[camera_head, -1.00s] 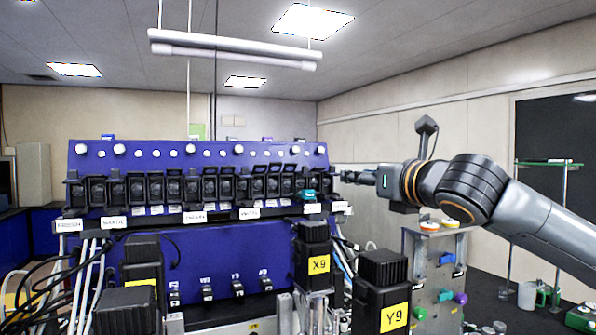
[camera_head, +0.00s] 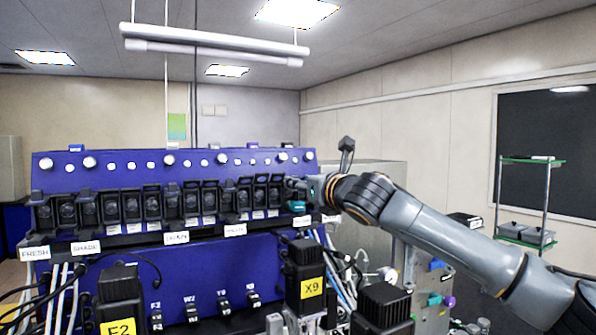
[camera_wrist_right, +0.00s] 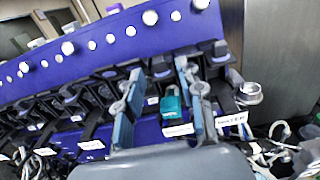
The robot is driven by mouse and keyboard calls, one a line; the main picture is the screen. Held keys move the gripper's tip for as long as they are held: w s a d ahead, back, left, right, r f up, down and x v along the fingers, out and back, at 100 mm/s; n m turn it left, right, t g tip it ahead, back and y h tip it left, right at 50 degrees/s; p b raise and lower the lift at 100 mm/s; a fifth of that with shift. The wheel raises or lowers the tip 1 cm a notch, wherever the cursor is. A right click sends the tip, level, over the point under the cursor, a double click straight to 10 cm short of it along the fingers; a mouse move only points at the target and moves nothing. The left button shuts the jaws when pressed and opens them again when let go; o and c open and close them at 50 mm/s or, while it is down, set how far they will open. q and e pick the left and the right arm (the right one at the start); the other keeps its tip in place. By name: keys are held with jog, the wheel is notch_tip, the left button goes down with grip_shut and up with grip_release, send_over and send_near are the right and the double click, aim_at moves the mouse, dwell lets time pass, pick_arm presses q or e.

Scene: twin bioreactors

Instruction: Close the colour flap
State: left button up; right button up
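A blue panel (camera_head: 100,170) carries a row of black flap units (camera_head: 152,203) with white labels below. I cannot read which label names the colour flap. A teal piece (camera_head: 297,206) sits at the row's right end. My right gripper (camera_head: 292,184) reaches in from the right at that end. In the right wrist view its two fingers (camera_wrist_right: 160,72) are spread apart, with the teal piece (camera_wrist_right: 172,103) and a black flap part seen between them. Nothing is clearly gripped, and whether the fingers touch the flap I cannot tell. My left gripper is out of view.
Black blocks stand in front of the panel, one with a yellow X9 label (camera_head: 312,287). Cables and tubes hang at the panel's left and right. White knobs (camera_head: 168,160) line its top. A shelf rack (camera_head: 545,200) stands at the far right.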

jog(key=shift+p+x, duration=0.35)
jog(key=shift+x, duration=0.5)
jog(key=shift+w, duration=0.1)
jog(key=shift+c, duration=0.4)
jog(key=shift+r, duration=0.1)
grip_shut()
jog(key=f+t+b, duration=0.1)
jog(key=t+b, duration=0.1)
jog(key=b, duration=0.4)
jog(key=shift+f+y, duration=0.2)
jog(key=shift+y, duration=0.2)
jog(key=shift+r+t+y+b, duration=0.15)
jog(key=shift+t+y+b, duration=0.15)
jog(key=shift+b, duration=0.25)
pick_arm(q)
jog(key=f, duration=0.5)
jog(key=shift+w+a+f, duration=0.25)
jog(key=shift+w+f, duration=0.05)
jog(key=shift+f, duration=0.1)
pick_arm(e)
jog(key=shift+o, duration=0.4)
grip_release()
